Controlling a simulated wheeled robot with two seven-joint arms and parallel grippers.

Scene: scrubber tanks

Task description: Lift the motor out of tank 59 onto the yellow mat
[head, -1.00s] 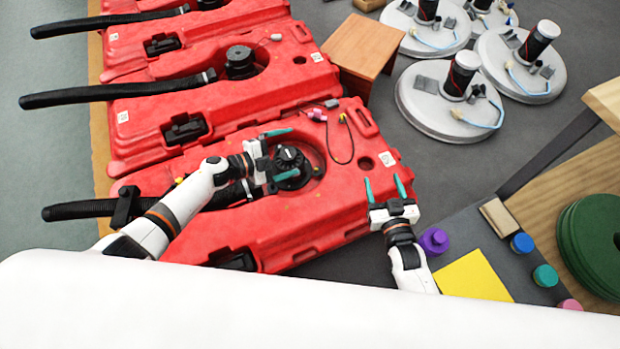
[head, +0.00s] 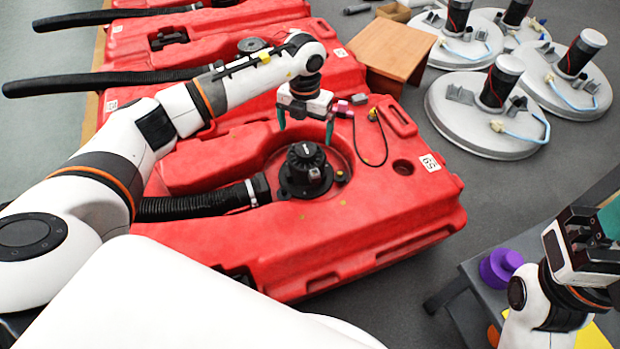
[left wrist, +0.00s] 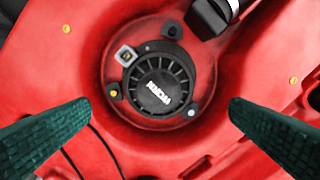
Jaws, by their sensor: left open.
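The motor (head: 306,168) is black, round and ribbed, and sits upright in the round recess of red tank 59 (head: 390,215). The tank's number label is at its right end. My left gripper (head: 305,125) is open and empty, pointing down just above and behind the motor in the head view. In the left wrist view, its green fingers (left wrist: 160,107) are wide apart on either side of the motor (left wrist: 157,85), apparently not touching it. The yellow mat (head: 592,337) shows only partly at the lower right, behind my right arm. My right gripper (head: 588,245) is there too; its fingers are mostly out of view.
A thick black hose (head: 195,205) ends beside the motor. A thin dark cable (head: 386,150) loops on the tank top. A purple knob (head: 500,268) stands on the grey bench. More red tanks, a wooden stool (head: 392,52) and round grey units (head: 487,115) are behind.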

